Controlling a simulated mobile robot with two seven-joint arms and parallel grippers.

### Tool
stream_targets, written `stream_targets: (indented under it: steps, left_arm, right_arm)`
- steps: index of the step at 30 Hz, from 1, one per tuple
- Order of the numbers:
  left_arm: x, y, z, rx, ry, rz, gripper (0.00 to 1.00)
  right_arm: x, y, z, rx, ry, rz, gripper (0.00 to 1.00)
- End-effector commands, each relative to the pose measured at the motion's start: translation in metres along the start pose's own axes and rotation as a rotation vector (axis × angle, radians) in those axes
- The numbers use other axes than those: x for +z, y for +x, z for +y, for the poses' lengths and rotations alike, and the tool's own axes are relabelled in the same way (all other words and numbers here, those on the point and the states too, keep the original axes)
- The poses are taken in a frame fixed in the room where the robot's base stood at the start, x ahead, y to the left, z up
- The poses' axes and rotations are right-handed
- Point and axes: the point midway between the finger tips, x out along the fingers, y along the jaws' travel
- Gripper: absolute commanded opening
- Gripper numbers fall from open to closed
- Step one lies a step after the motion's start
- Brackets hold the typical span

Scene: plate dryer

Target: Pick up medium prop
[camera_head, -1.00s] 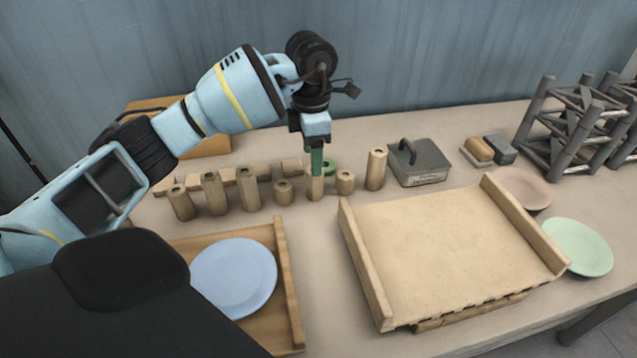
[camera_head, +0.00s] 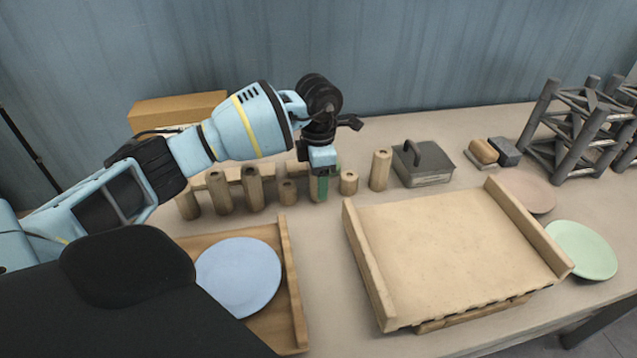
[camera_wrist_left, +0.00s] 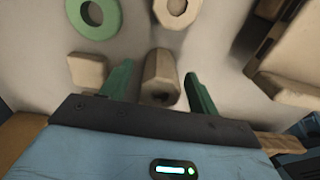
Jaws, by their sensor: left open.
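A wooden cylindrical prop with a hole in its top (camera_wrist_left: 161,72) stands upright on the table. In the wrist view it lies between the green fingers of my open left gripper (camera_wrist_left: 158,80), with a visible gap on either side. In the head view my left gripper (camera_head: 319,188) points down around this prop, and a finger hides most of it. A shorter prop (camera_head: 349,182) and a taller prop (camera_head: 380,170) stand just to its right. Several more props of different heights, such as one (camera_head: 252,187), stand to its left. My right gripper is not in view.
A wooden rack with side rails (camera_head: 450,250) fills the front middle. A blue plate (camera_head: 238,277) lies in a wooden tray (camera_head: 291,300) at left. A grey handled block (camera_head: 424,165) stands right of the props. A green ring (camera_wrist_left: 113,18) lies near the gripper.

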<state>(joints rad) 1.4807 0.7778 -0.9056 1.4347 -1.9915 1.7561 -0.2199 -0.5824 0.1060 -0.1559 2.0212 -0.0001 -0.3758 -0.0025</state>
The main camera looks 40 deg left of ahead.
Motion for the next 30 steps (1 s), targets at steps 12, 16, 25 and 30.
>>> stream_targets:
  steps: [12, 16, 25, 30]
  left_arm:
    - [0.0, 0.0, 0.0, 0.0, 0.0, 0.001, 0.19]
    - [0.0, -0.001, 0.0, 0.0, 0.0, 0.0, 0.08]
    - [0.0, -0.01, 0.001, 0.002, -0.001, -0.001, 0.08]
    - [0.001, -0.039, 0.001, 0.003, -0.001, -0.003, 0.08]
  right_arm:
    - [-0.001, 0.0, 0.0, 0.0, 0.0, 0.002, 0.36]
    - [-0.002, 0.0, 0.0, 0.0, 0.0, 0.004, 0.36]
    - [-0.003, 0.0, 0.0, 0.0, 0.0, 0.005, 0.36]
    - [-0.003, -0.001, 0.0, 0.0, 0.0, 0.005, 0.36]
